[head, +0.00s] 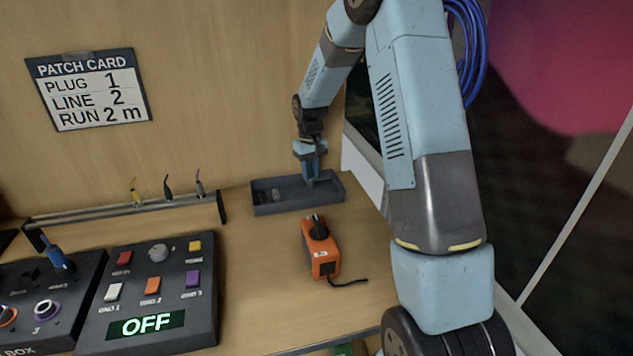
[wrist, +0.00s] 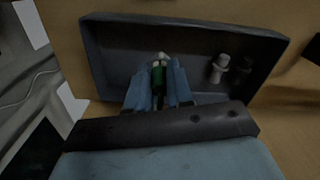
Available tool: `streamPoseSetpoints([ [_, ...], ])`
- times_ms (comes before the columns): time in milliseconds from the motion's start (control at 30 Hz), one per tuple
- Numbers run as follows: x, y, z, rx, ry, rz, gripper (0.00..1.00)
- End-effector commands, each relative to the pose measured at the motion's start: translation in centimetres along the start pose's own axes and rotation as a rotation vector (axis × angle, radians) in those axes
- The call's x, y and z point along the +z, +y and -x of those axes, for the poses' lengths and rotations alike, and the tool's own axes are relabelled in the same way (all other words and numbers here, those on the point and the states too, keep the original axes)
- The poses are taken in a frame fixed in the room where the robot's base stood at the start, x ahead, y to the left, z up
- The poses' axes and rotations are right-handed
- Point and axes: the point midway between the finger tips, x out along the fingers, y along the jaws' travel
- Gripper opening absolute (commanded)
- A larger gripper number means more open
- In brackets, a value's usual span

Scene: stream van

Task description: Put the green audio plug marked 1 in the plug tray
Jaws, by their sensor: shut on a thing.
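My gripper (head: 312,172) is over the right part of the dark plug tray (head: 268,209), with its fingertips pointing down into it. In the wrist view my gripper (wrist: 158,88) is shut on the green audio plug (wrist: 161,80), which has a pale tip and sits between the blue fingers. The tray (wrist: 110,35) surrounds the plug in that view. I cannot tell whether the plug touches the tray floor. The mark on the plug cannot be read. A grey-white plug (wrist: 220,68) lies in the tray to the right of my fingers.
An orange device (head: 324,258) with a black knob and cable stands in front of the tray. A rack (head: 130,208) with several plugs is to the left. A black button panel (head: 150,300) reads OFF. A patch card (head: 90,92) on the wall reads plug 1, line 2.

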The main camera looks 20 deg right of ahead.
Motion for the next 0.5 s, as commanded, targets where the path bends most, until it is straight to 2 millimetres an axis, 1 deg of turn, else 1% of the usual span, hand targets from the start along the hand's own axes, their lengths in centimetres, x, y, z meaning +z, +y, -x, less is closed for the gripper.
streamPoseSetpoints([
  [100,-0.5,0.6,-0.9,0.0,-0.001,-0.001,0.0],
  [267,-0.8,0.9,-1.4,0.0,0.0,-0.002,0.0],
  [333,-1.0,1.3,-1.9,0.0,0.0,-0.002,0.0],
  [500,-1.1,1.4,-4.3,-0.001,-0.002,-0.001,0.0],
])
